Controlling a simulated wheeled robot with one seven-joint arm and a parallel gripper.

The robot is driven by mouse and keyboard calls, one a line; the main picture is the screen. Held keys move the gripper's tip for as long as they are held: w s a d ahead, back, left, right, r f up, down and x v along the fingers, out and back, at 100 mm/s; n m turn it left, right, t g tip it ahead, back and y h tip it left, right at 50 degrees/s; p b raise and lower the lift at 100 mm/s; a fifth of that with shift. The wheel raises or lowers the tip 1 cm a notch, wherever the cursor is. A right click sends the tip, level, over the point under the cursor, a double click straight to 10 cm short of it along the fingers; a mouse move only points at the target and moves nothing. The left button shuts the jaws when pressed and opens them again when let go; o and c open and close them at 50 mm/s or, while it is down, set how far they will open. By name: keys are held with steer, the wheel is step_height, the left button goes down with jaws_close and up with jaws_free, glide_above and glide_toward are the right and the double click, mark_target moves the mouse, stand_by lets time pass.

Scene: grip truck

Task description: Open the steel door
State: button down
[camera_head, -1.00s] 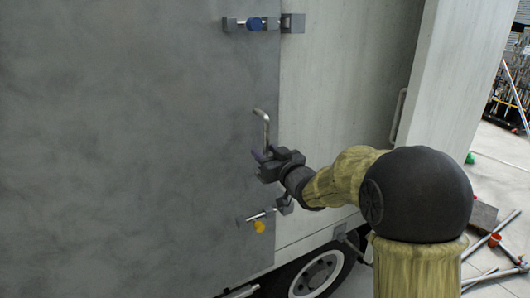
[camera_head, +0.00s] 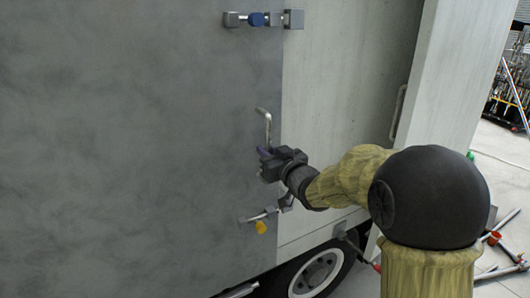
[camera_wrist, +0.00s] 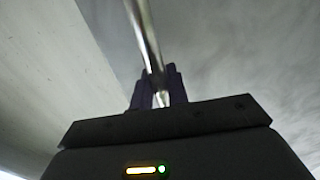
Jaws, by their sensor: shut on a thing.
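The steel door (camera_head: 130,140) is a large grey panel filling the left of the head view. Its bent metal handle (camera_head: 267,124) stands near the door's right edge. My gripper (camera_head: 264,155) is shut on the lower part of the handle. In the wrist view the handle (camera_wrist: 145,40) runs down between the dark fingers (camera_wrist: 156,88). A latch with a blue part (camera_head: 257,19) sits at the top of the door edge. A latch with a yellow part (camera_head: 261,226) sits below my gripper, its bolt tilted. The fingertips are partly hidden by my wrist in the head view.
A pale truck wall (camera_head: 330,90) lies right of the door, with a projecting white panel (camera_head: 445,80) farther right. A wheel (camera_head: 318,275) is below. Pipes (camera_head: 500,240) lie on the floor at right, where other floor is clear.

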steer(key=shift+s+a+b+v, duration=0.15)
steer(key=shift+b+v, duration=0.2)
steer(key=shift+v, duration=0.9)
steer(key=shift+s+a+b+v, duration=0.15)
steer(key=shift+b+v, duration=0.2)
steer(key=shift+v, duration=0.85)
steer(key=shift+w, duration=0.15)
steer(key=a+b+v, duration=0.1)
steer(key=v, duration=0.5)
steer(key=shift+s, duration=0.6)
steer(key=shift+d, duration=0.1)
steer(key=s+d, duration=0.2)
steer(key=s, duration=0.4)
steer(key=shift+s+b, duration=0.15)
steer(key=shift+b, duration=0.2)
steer(key=shift+a, duration=0.15)
